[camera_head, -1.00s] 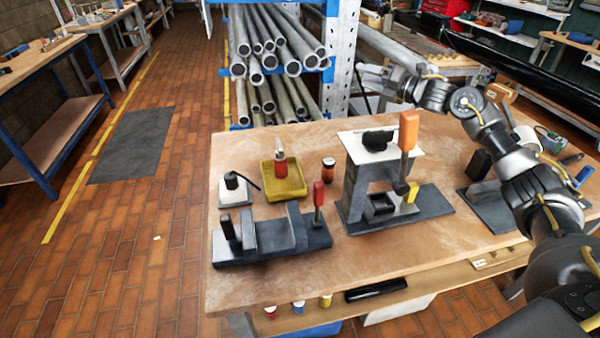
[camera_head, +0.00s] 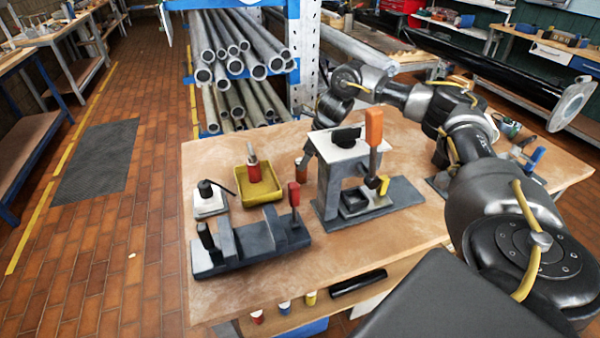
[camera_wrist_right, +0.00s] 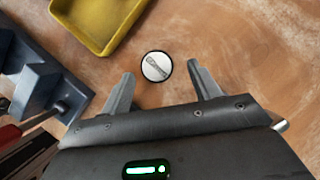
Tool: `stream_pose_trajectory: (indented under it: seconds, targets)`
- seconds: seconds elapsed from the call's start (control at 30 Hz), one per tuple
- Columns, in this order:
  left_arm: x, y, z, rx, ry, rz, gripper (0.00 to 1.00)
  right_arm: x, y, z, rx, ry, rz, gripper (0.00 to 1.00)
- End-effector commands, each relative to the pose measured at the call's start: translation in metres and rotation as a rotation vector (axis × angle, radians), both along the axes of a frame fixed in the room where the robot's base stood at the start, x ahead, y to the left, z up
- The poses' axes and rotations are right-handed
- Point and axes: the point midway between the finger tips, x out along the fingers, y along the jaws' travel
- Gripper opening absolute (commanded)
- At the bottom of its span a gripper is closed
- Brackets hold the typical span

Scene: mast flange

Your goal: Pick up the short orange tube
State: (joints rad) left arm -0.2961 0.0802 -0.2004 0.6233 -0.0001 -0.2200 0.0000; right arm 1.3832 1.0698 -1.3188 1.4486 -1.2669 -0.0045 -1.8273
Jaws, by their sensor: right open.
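The short orange tube (camera_head: 301,167) stands upright on the workbench, between the yellow tray and the white-topped press stand. My left gripper is not in view.
The yellow tray (camera_head: 260,190) holds a red bottle (camera_head: 253,168). The press stand (camera_head: 328,185), with an orange-handled lever (camera_head: 374,128), stands close to the right of the tube. A grey clamp fixture (camera_head: 250,243) is in front. Bare bench lies along the front edge.

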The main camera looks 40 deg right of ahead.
Motion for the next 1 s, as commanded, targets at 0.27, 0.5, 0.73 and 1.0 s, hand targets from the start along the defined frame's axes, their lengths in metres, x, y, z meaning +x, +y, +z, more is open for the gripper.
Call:
stream_pose_trajectory:
  seconds: [0.27,0.5,0.73,1.0]
  targets:
    - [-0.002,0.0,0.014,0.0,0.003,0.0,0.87,0.009,0.009,-0.019,0.002,0.004,0.001,0.62]
    - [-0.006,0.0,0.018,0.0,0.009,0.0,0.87,0.019,0.016,-0.045,0.003,0.001,-0.001,0.62]
    - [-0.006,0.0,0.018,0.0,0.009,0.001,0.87,0.019,0.016,-0.047,0.002,-0.001,-0.001,0.62]
    - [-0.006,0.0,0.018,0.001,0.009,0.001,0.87,0.019,0.016,-0.047,0.002,-0.001,-0.001,0.29]
